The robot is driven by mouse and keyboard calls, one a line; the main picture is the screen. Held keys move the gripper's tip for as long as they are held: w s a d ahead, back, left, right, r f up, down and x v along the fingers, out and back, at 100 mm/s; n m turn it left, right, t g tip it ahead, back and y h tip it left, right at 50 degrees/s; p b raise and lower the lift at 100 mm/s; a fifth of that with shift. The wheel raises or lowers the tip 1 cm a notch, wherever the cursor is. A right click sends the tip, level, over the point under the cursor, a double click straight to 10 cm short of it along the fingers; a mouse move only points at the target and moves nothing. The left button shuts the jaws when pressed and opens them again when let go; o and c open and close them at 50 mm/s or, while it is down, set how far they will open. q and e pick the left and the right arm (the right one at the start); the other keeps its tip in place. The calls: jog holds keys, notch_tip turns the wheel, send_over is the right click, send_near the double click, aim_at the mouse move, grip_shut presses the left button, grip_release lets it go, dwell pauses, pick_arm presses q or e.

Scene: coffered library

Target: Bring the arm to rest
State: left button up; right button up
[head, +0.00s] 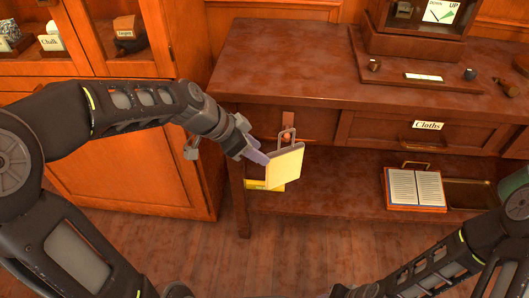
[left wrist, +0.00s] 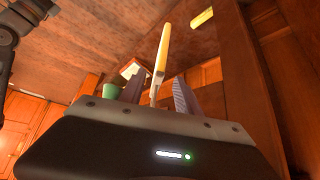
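My left arm reaches in from the left in the head view. Its gripper (head: 256,152) is in front of the wooden counter, close beside a thin cream panel (head: 286,166) with a grey loop at its top. In the left wrist view the two fingers (left wrist: 158,95) stand apart, and the panel (left wrist: 162,48) shows edge-on between and beyond them. I see no finger clearly closed on it. My right arm (head: 440,268) is low at the right. Its gripper end (head: 358,290) is partly cut by the bottom edge, and its fingers are not clear.
The counter (head: 290,70) has a drawer labelled Cloths (head: 428,126). The lower shelf (head: 335,195) holds an open book (head: 415,188), a tray (head: 470,194) and a yellow item (head: 252,185). A cabinet (head: 130,150) stands at the left. Floor in front is clear.

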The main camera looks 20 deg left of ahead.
pick_arm(q)
jog(key=shift+v, duration=1.05)
